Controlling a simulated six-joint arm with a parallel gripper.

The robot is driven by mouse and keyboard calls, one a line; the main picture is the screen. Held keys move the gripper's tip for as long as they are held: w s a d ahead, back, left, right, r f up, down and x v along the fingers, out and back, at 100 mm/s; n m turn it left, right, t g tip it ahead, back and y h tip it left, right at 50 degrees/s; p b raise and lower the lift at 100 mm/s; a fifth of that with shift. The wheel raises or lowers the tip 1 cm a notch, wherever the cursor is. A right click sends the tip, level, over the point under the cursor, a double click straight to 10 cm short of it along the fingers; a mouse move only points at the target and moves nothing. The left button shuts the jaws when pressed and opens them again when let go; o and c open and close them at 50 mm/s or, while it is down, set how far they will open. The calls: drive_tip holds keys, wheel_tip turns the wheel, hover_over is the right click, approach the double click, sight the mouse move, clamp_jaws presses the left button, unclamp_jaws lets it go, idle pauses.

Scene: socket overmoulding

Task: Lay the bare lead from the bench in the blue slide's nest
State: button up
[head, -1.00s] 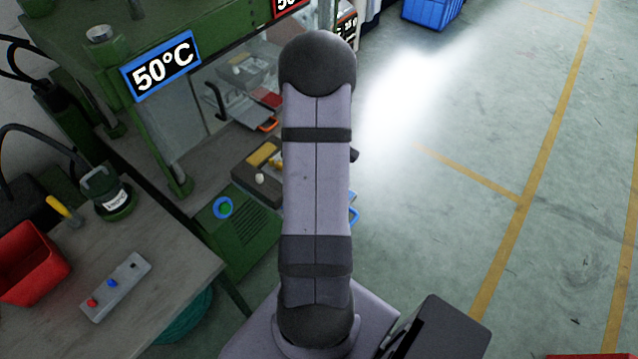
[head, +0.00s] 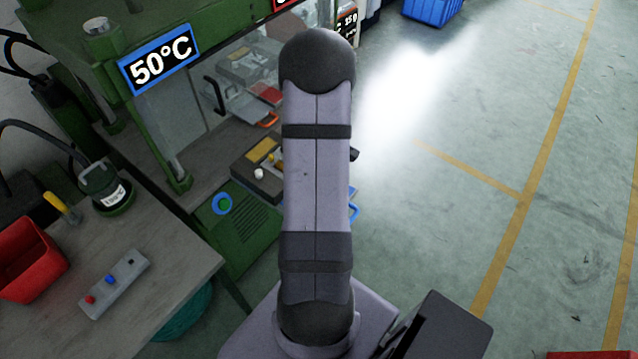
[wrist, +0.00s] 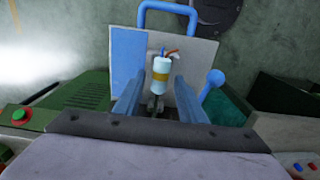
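My gripper (wrist: 160,98) is at the lead, with blue-grey finger-like parts on both sides. I cannot tell whether they touch it. The nest is not clearly visible. In the head view my arm hides the gripper and lead; part of the blue handle (head: 354,213) shows beside it.
A blue knob (wrist: 215,77) stands right of the lead. The green press (head: 180,150) with a 50°C sign is left of my arm. The bench (head: 150,245) holds a red bin (head: 28,262), a button box (head: 113,284) and a green pot (head: 108,190).

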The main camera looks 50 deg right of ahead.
idle(0.3)
drive_tip(key=shift+r+b, duration=0.9)
drive_tip(key=shift+r, duration=2.8)
drive_tip(key=w+a+r, duration=0.1)
drive_tip(key=w+a, duration=0.1)
drive_tip(key=a, duration=0.7)
drive_tip(key=w+a+r, duration=0.1)
drive_tip(key=w+a, duration=0.1)
drive_tip(key=a, duration=0.7)
drive_tip(key=s+a, duration=0.5)
drive_tip(key=a, duration=0.8)
wheel_tip(320, 180, down, 30)
drive_tip(key=b, duration=3)
drive_tip(key=shift+s+r, duration=0.15)
drive_tip(key=shift+s, duration=0.05)
